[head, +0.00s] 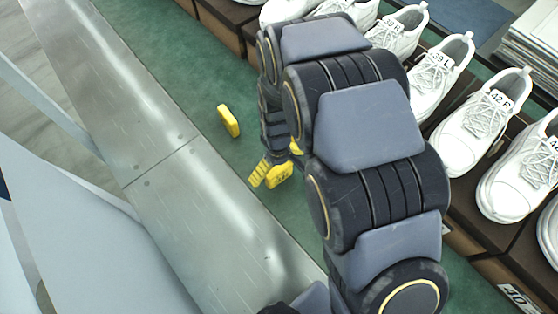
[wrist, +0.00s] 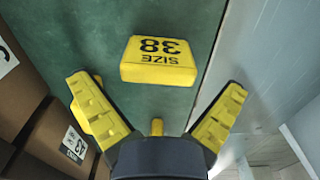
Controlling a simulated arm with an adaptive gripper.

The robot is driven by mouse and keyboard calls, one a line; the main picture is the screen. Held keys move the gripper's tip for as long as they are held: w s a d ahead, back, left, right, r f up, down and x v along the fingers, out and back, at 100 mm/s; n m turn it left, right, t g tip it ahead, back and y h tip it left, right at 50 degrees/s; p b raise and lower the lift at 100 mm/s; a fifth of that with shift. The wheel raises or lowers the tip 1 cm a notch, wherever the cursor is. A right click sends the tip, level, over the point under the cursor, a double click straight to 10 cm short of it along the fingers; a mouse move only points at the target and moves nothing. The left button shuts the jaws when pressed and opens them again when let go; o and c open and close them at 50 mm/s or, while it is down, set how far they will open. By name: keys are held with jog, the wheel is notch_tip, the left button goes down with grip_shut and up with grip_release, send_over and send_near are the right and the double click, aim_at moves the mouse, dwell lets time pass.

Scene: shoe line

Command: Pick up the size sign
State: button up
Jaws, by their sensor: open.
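The size sign (wrist: 158,62) is a yellow block with dark "SIZE 38" lettering, upside down in the wrist view. It lies on the green surface, just beyond the gap between my fingers. In the head view, the sign (head: 279,176) shows beside my yellow fingers, partly hidden by my arm. My gripper (wrist: 157,86) is open and empty, with its ribbed yellow fingers spread on either side. In the head view, my gripper (head: 276,162) is low over the green surface, mostly behind my arm. Contact with the sign cannot be told.
Another yellow block (head: 228,120) lies apart on the green surface (head: 180,65). A metal rail (head: 165,170) runs along the left. White shoes (head: 440,75) on brown boxes line the right. Boxes (wrist: 45,135) stand near my left finger in the wrist view.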

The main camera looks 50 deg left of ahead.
aim_at(279, 168)
notch_tip(279, 168, down, 3)
jog(key=shift+d+f, duration=0.1)
jog(key=c, duration=0.9)
